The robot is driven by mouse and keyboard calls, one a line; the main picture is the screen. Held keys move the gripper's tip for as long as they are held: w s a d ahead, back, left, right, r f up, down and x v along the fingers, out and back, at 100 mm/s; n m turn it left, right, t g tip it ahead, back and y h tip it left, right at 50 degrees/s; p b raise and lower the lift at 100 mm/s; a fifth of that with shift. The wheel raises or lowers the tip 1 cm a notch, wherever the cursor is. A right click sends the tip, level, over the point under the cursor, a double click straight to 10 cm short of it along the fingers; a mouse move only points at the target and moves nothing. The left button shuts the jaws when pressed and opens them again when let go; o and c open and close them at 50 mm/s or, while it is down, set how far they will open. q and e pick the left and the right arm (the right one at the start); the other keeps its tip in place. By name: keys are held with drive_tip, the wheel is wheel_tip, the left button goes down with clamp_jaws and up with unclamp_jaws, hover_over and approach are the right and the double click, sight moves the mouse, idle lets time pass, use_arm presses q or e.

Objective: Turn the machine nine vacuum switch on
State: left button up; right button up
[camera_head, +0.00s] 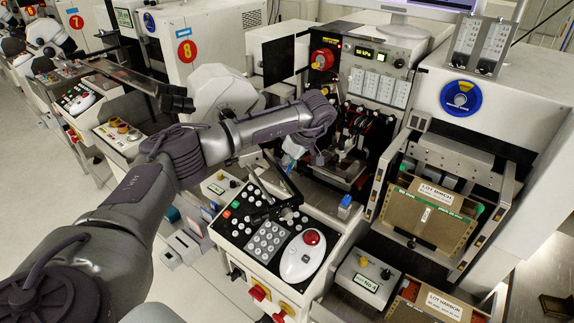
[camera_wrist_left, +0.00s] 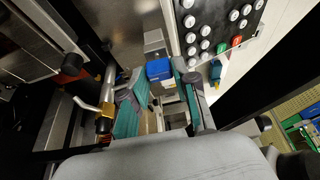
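The machine (camera_head: 375,58) in front of my left arm has a small lit display reading in kPa and a red round knob (camera_head: 322,59) at its upper left. Its number does not show. I cannot tell for sure which control is the vacuum switch. My left arm reaches across to the machine front, over the sloped console's far edge, and its forearm hides most of the gripper. In the left wrist view my left gripper (camera_wrist_left: 160,80) has two teal-padded fingers apart with a gap between. A small blue block (camera_wrist_left: 159,70) shows in line with the gap; contact cannot be told.
Brown lot boxes (camera_head: 425,222) stand at the right. A brass fitting (camera_wrist_left: 104,118) is left of the fingers. The aisle floor is clear at left.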

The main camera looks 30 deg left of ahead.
use_arm(q)
drive_tip(key=shift+o, duration=0.2)
drive_tip(key=v, duration=1.2)
idle(0.4)
